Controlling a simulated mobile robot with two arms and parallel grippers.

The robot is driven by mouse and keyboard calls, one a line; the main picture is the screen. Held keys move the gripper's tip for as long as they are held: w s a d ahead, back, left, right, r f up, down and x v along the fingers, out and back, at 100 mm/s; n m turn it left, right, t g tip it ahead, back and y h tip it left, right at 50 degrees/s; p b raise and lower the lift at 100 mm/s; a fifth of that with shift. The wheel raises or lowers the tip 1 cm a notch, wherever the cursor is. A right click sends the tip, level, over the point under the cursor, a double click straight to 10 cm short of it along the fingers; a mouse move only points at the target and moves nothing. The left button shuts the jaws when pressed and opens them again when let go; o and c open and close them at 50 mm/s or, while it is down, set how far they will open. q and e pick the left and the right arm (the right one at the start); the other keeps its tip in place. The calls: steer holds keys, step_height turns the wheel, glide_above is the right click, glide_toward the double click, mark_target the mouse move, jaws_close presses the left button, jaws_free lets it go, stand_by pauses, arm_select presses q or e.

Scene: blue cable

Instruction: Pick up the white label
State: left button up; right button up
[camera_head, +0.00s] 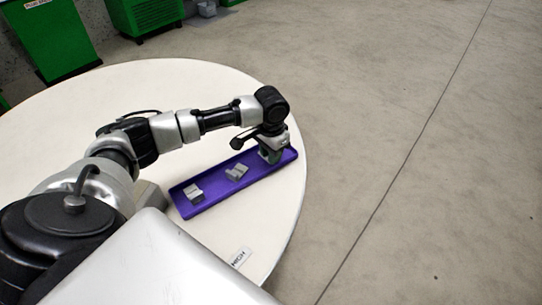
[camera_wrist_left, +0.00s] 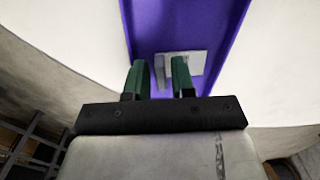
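A white label (camera_head: 239,257) with dark lettering, seemingly "HIGH", lies on the white round table near its front edge. It does not show in the left wrist view. My left gripper (camera_head: 270,157) is well away from the label, low over the far right end of the purple tray. In the left wrist view its two green fingers (camera_wrist_left: 160,80) stand apart. A grey block (camera_wrist_left: 185,63) lies in the tray just beyond them, and part of it shows in the gap between the fingers. I cannot tell whether they touch it. My right gripper is not in view.
The purple tray (camera_head: 217,203) holds two more grey blocks, one at the near left (camera_head: 193,192) and one in the middle (camera_head: 237,172). The white table (camera_head: 150,85) is clear behind my arm. Green bins (camera_head: 55,40) stand on the floor at the back left.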

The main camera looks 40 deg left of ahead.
arm_select(q)
steer(key=shift+f, duration=0.55)
jaws_close()
steer(key=shift+r, duration=0.1)
